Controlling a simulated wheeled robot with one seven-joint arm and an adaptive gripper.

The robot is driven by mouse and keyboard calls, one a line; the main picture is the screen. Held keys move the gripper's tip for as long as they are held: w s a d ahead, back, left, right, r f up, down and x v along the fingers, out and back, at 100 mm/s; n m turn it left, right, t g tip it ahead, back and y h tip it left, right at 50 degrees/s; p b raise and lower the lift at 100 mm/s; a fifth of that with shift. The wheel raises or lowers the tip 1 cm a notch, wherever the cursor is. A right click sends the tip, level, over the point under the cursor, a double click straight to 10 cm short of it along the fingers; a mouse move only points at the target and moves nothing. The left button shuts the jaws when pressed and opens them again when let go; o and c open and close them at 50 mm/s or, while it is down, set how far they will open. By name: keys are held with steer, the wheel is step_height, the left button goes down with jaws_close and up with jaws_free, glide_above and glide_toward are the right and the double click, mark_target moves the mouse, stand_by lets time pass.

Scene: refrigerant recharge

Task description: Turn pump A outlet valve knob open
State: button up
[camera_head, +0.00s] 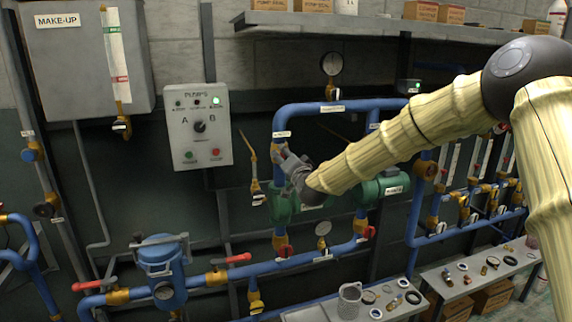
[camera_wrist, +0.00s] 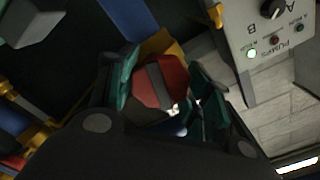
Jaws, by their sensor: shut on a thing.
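The valve knob (camera_wrist: 160,84) is dark red with a grey bar across its face, and sits in front of a brass-yellow body in the wrist view. My gripper (camera_wrist: 166,92) has its dark green finger pads on either side of the knob and is shut on it. In the head view my gripper (camera_head: 283,155) is at the blue vertical pipe above the left green pump (camera_head: 284,209).
The pump panel (camera_head: 198,127) with A and B marks hangs left of my gripper; it also shows in the wrist view (camera_wrist: 270,40). A blue pipe (camera_head: 335,106) runs above my gripper. A gauge (camera_head: 323,229) stands below. A bench (camera_head: 410,311) with loose parts is at the lower right.

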steer(key=shift+f+n+b, duration=0.15)
steer(key=shift+n+b, duration=0.4)
steer(key=shift+n, duration=1.05)
steer(key=o, duration=1)
steer(key=shift+o, duration=0.2)
steer(key=shift+s, duration=0.1)
steer(key=v, duration=1.1)
steer(key=shift+s+d, duration=0.2)
steer(key=shift+s, duration=0.15)
